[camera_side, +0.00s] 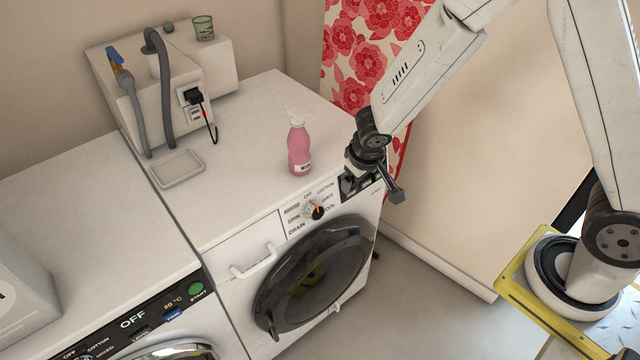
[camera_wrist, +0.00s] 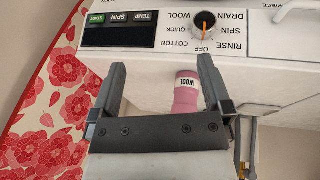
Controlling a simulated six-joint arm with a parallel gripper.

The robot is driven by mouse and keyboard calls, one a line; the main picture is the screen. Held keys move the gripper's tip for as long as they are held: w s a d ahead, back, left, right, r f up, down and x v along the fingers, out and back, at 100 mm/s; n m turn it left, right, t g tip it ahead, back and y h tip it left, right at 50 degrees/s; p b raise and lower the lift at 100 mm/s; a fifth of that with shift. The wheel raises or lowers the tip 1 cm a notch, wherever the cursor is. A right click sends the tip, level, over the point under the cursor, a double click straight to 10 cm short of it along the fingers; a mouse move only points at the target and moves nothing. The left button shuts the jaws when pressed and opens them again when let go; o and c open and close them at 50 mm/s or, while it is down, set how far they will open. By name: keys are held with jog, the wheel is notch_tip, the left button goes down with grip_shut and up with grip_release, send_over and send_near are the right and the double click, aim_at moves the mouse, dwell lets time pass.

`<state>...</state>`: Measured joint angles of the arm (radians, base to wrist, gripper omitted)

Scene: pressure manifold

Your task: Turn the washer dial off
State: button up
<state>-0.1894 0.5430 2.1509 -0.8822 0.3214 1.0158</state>
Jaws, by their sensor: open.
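The washer dial (camera_wrist: 204,26) is a round black knob with an orange mark on the washer's white control panel. In the wrist view, which is upside down, OFF is printed below the knob and the mark runs roughly vertically. I cannot tell for sure which end points. In the side view the dial (camera_side: 315,210) sits above the round dark door of the washer (camera_side: 231,210). My gripper (camera_wrist: 162,72) is open and empty, apart from the dial. In the side view my gripper (camera_side: 376,180) hangs at the panel's right end, right of the dial.
A pink bottle (camera_side: 299,150) stands on the washer top, left of my gripper. Start, spin and temp buttons (camera_wrist: 120,18) lie beside the dial. A second machine (camera_side: 130,320) with an OFF display is at the lower left. A floral curtain (camera_side: 350,60) hangs behind.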

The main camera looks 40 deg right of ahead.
jog(key=s+d+r+y, duration=0.1)
jog(key=s+d+r, duration=0.2)
jog(key=s+r, duration=0.3)
jog(key=shift+s+r+g+y, duration=0.3)
jog(key=shift+s+g, duration=0.1)
jog(key=shift+s, duration=1.1)
jog(key=shift+d, duration=0.1)
jog(key=shift+s+d+r+y, duration=0.1)
jog(key=shift+s+r+y, duration=0.2)
jog(key=shift+s, duration=0.55)
jog(key=shift+s+r+y, duration=0.1)
jog(key=shift+s+r, duration=0.3)
jog(key=shift+s, duration=0.4)
